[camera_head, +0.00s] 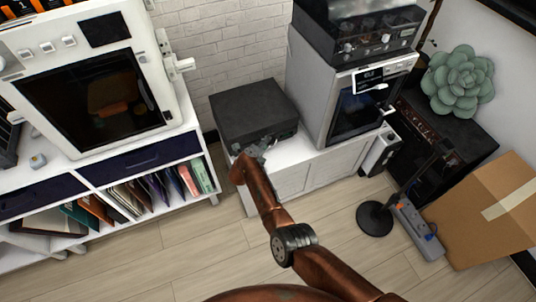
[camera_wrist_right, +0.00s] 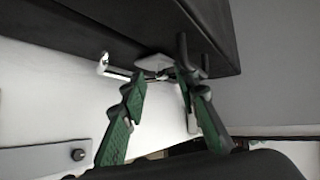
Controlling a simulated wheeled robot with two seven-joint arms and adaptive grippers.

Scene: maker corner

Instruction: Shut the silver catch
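A black box (camera_head: 250,105) sits on the white cabinet (camera_head: 290,165), and its front faces my right arm. My right gripper (camera_head: 258,149) is at the lower front edge of the box. In the right wrist view the dark box (camera_wrist_right: 215,30) fills the top, and the silver catch (camera_wrist_right: 150,63) shows on its underside or front edge, with a thin bent silver bar (camera_wrist_right: 104,62) reaching left. My right gripper's fingers (camera_wrist_right: 160,66) are apart, one on each side of the catch area. Contact cannot be told. In the head view the catch is not clear behind the gripper. My left gripper is not in view.
A grey machine (camera_head: 310,85) with a dark window stands just right of the box. A large white oven-like machine (camera_head: 150,110) stands left on a shelf of folders. A black lamp base (camera_head: 374,219), power strip (camera_head: 419,230) and cardboard box (camera_head: 490,225) are at right. The front floor has free room.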

